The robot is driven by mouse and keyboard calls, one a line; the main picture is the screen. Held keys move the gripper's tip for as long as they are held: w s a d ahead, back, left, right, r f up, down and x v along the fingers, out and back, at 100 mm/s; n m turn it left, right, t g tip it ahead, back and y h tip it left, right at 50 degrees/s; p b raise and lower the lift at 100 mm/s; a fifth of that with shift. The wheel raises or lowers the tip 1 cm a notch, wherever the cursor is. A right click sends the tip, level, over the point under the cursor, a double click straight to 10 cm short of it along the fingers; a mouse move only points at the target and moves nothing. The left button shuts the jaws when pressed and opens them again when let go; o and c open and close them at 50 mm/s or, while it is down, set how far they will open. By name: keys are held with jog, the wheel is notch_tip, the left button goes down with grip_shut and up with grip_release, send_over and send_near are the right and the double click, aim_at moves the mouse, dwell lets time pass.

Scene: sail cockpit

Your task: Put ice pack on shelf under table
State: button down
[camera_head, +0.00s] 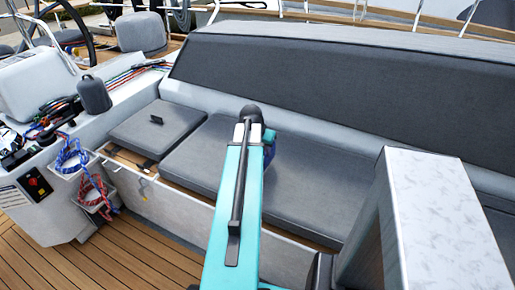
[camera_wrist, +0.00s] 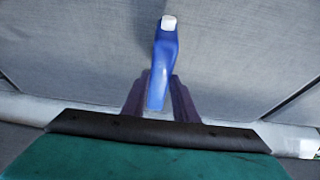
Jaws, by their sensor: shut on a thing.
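My gripper (camera_wrist: 160,98) shows in the wrist view with its two dark fingers on either side of a blue item with a white cap, which I take to be the ice pack (camera_wrist: 164,55). The gripper is shut on it, and the capped end sticks out beyond the fingers. In the head view, my teal arm hides most of the gripper. A small patch of blue (camera_head: 269,154) shows at the arm's right side, over the seat. A white marbled table (camera_head: 440,215) stands at the right of the head view. I cannot make out a shelf under it.
Grey seat cushions (camera_head: 315,190) run along the bench below a dark backrest (camera_head: 330,90). At the left are a console with coiled ropes (camera_head: 72,155) and a red switch (camera_head: 33,183). The wooden deck (camera_head: 140,255) is clear at the lower left.

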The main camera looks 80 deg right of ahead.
jog(key=w+d+p, duration=0.1)
jog(key=w+d, duration=0.2)
jog(key=d, duration=0.1)
jog(key=shift+w+d+f, duration=0.25)
jog(key=shift+w+d, duration=0.05)
jog(key=shift+d, duration=0.1)
jog(key=shift+f+p, duration=0.5)
jog(key=shift+f, duration=1.25)
jog(key=shift+f, duration=0.15)
jog(key=c, duration=1.4)
grip_release()
jog(key=s+b+v, duration=0.1)
jog(key=v, duration=1.1)
jog(key=shift+w, duration=0.45)
jog(key=shift+w+a, duration=0.1)
